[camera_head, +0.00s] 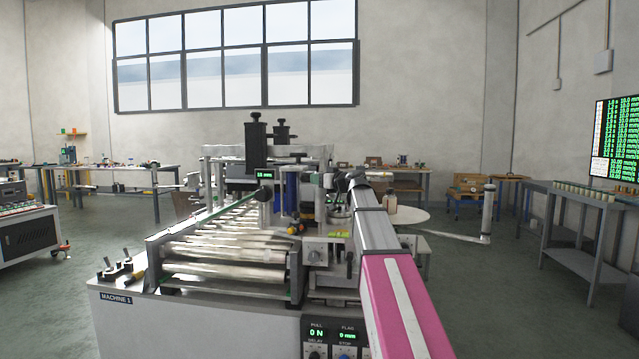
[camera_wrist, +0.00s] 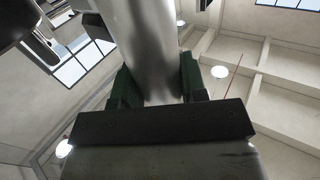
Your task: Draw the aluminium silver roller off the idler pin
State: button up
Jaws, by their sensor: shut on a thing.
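The silver roller (camera_wrist: 143,40) is a smooth, shiny metal cylinder that fills the upper middle of the wrist view. My gripper (camera_wrist: 158,82) has its two dark green jaws on either side of the roller's near end and is shut on it. The roller's far end runs out of the top of the wrist view. I cannot make out the idler pin, nor whether the roller is still around it. In the head view my arm reaches over the right side of the labelling machine (camera_head: 200,316), and the roller in my grip cannot be told apart there.
The machine carries a bed of several metal conveyor rollers (camera_head: 225,270), a black-topped post (camera_head: 255,140) and a blue cylinder (camera_head: 292,190). A dark machine part (camera_wrist: 22,22) is close at the wrist view's upper left. A grey bench (camera_head: 575,200) stands right, with open floor before it.

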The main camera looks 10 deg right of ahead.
notch_tip(320, 180, up, 14)
dwell(3.6)
jog(key=shift+r, duration=0.1)
